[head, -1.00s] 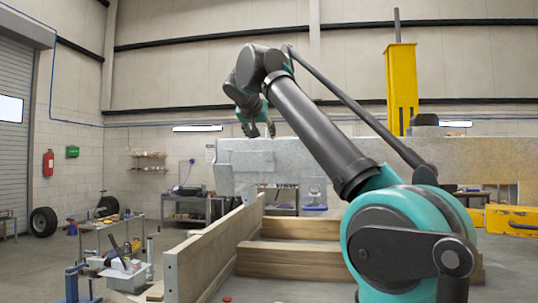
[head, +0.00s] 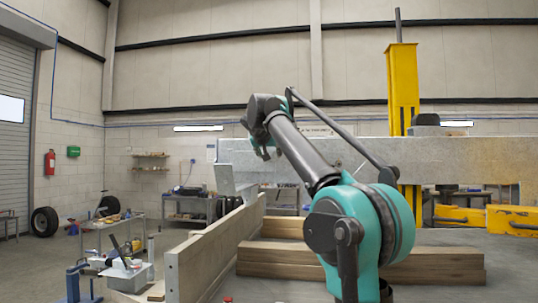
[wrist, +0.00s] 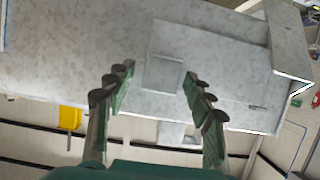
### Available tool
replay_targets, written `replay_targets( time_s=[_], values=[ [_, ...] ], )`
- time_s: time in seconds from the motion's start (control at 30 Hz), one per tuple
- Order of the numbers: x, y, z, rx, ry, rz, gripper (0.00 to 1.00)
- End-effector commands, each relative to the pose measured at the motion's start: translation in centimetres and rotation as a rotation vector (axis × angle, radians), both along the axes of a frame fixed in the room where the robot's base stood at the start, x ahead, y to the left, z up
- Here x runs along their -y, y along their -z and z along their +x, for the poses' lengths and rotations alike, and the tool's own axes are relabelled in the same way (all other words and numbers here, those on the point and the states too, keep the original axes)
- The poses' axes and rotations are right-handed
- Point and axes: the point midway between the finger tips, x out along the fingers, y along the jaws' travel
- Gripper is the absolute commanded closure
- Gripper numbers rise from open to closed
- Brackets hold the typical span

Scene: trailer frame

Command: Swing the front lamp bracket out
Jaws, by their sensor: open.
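The galvanised grey trailer frame (head: 470,158) crosses the head view. At its left end a pale grey plate (head: 224,179), apparently the front lamp bracket, stands out at an angle below the beam. My gripper (head: 264,153) is up by that end of the beam, partly hidden behind my arm. In the wrist view my gripper (wrist: 157,88) is open, with a finger on each side of a small raised grey plate (wrist: 163,74). This plate lies on a larger grey sheet. Nothing is held, and I cannot tell whether the fingers touch the metal.
A yellow post (head: 402,92) stands behind the frame at right.

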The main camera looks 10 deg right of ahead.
Motion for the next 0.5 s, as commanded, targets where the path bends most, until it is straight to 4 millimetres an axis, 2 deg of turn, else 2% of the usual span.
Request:
replay_targets(
  time_s=[0.27,0.5],
  values=[
    [0.05,0.08,0.16,0.0,0.0,0.0,0.47],
    [0.04,0.07,0.15,0.0,0.0,0.0,0.74]
  ],
)
